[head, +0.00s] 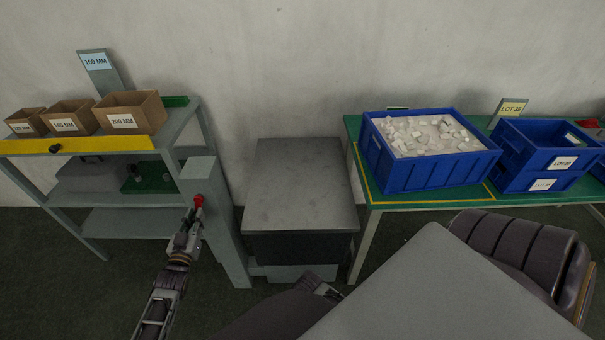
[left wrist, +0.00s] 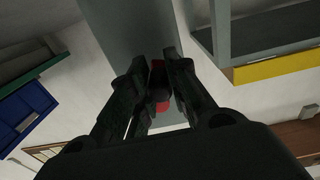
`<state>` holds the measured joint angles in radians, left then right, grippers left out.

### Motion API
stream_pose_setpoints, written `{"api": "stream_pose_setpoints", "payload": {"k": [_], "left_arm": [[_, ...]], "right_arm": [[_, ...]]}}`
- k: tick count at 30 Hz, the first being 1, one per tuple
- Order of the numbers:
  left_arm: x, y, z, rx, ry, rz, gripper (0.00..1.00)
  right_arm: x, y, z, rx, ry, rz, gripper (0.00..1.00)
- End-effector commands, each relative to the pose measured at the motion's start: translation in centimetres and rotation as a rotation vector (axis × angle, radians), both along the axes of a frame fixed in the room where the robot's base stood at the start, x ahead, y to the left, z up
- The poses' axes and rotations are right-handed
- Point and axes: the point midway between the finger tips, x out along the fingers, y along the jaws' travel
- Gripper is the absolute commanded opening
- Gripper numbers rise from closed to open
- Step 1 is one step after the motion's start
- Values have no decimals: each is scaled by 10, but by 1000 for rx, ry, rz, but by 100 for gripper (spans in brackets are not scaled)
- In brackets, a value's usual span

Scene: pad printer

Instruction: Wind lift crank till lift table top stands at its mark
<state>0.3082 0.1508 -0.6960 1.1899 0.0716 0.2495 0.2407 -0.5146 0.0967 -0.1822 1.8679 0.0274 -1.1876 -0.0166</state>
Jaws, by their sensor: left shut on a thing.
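The lift table top (head: 300,186) is a grey metal plate in the middle of the head view, with a dark skirt below it. The grey lift post (head: 222,230) stands at its left. The crank's red knob (head: 198,200) shows at the post's front. My left gripper (head: 196,208) is at this knob, and in the left wrist view its fingers (left wrist: 160,75) are shut around the red handle (left wrist: 162,106). The rest of the crank is hidden by the gripper. I cannot make out the height mark.
A grey shelf (head: 140,215) with cardboard boxes (head: 130,110) stands at the left, close to the post. The wall is behind.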

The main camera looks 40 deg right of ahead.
Motion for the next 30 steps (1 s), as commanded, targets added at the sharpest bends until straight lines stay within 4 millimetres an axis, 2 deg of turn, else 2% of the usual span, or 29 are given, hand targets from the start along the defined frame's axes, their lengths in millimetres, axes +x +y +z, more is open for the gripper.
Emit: {"api": "stream_pose_setpoints", "payload": {"k": [1, 11, 30], "left_arm": [[-1, 13, -21, 26, 32, 15, 0], [1, 15, -20, 24, 32, 17, 0], [17, 37, 1, 22, 31, 21, 0]], "right_arm": [[0, 0, -1, 0, 0, 0, 100], [0, 0, 0, 0, 0, 0, 100], [0, 0, 11, 0, 0, 0, 100]]}}
